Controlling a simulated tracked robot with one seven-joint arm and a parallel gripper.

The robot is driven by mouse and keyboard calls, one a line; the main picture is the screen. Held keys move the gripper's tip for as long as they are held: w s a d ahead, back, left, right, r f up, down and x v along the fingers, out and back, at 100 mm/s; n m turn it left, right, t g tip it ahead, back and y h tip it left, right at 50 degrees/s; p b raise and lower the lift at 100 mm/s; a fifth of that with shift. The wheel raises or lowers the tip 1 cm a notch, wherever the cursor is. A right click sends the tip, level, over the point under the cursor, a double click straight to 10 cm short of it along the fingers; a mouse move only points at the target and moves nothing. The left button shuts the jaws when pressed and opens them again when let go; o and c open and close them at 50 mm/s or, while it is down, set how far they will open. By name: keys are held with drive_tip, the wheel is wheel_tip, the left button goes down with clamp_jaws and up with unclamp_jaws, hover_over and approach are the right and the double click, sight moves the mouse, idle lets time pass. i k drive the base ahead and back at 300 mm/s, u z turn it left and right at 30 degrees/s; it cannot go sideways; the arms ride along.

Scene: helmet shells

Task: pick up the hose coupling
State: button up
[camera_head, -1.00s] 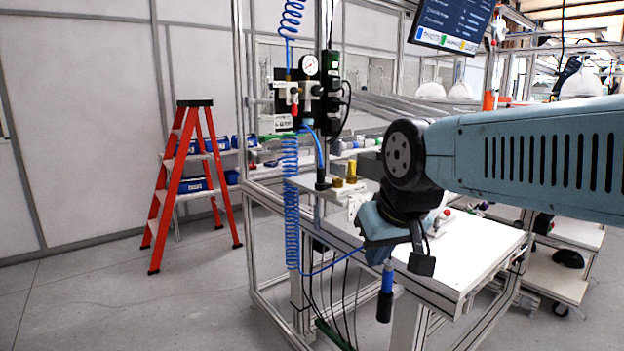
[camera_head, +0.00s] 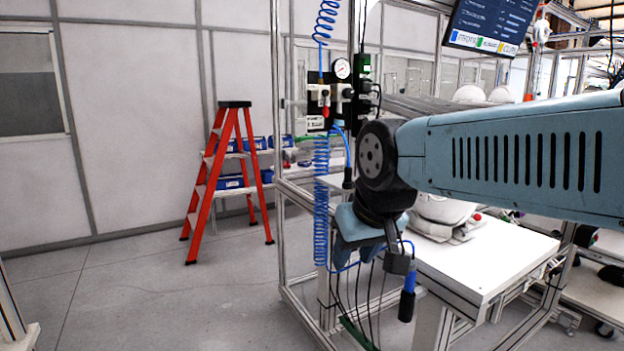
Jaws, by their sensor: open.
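The end of my arm, with my gripper (camera_head: 362,252), hangs in front of the white workbench (camera_head: 495,262), near its left front corner. My gripper is open; its fingertips are hard to make out and nothing shows between them. A short blue hose (camera_head: 342,136) drops from the air regulator and ends in a dark fitting (camera_head: 347,179), which may be the hose coupling, above and left of my gripper. A blue and black cylinder (camera_head: 407,298) hangs upright below and right of my gripper. I cannot tell for certain which is the coupling.
A coiled blue hose (camera_head: 321,195) hangs at the left, beside the aluminium frame (camera_head: 283,180). Black cables (camera_head: 370,300) hang below my gripper. A white helmet shell (camera_head: 443,209) rests on the bench. A red stepladder (camera_head: 217,180) stands on the left; the floor before it is clear.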

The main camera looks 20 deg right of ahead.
sight(348, 174)
drive_tip(key=u, duration=1.25)
drive_tip(key=k, duration=1.35)
drive_tip(key=z, duration=1.5)
drive_tip(key=i, duration=1)
drive_tip(key=u, duration=0.05)
